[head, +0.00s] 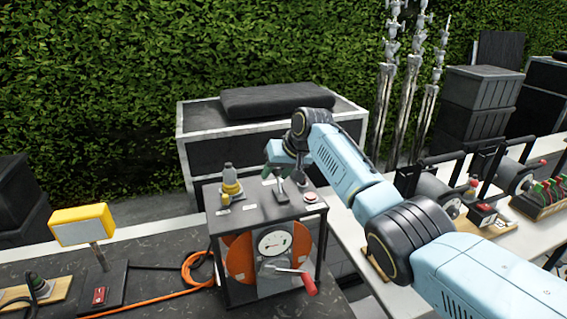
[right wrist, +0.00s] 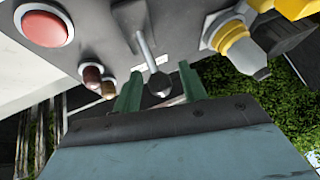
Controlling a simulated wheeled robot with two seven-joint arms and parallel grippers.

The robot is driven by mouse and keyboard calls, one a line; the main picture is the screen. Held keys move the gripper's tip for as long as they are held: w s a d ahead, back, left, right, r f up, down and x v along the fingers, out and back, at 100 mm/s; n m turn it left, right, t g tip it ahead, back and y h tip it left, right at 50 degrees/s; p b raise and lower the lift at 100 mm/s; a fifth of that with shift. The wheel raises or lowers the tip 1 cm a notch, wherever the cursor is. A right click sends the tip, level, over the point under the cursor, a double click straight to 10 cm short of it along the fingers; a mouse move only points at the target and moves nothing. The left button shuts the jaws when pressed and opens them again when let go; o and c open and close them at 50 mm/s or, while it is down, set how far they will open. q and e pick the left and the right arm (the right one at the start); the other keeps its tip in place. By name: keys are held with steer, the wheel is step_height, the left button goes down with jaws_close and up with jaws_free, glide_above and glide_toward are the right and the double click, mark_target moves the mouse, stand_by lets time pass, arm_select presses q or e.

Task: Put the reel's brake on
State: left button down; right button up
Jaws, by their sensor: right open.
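The reel (head: 240,262) is an orange drum inside a dark box frame (head: 217,243), with a round dial and a red-handled crank (head: 309,283) on its front. A metal lever (head: 281,190) with a dark knob stands on the box top; it also shows in the right wrist view (right wrist: 148,52). My right gripper (head: 279,171) is above the lever, reaching in from the right. In the right wrist view my right gripper (right wrist: 160,88) is open, its green fingers on either side of the knob, with visible gaps. My left gripper is not in view.
A yellow-capped connector (head: 231,188) and a red button (head: 310,197) flank the lever on the box top. A yellow lamp (head: 82,225) and orange cable (head: 160,302) lie left. More reels and gear stand on the right table. A black case (head: 230,140) stands behind.

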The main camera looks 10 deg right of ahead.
steer(key=b+v, duration=0.2)
steer(key=v, duration=1.1)
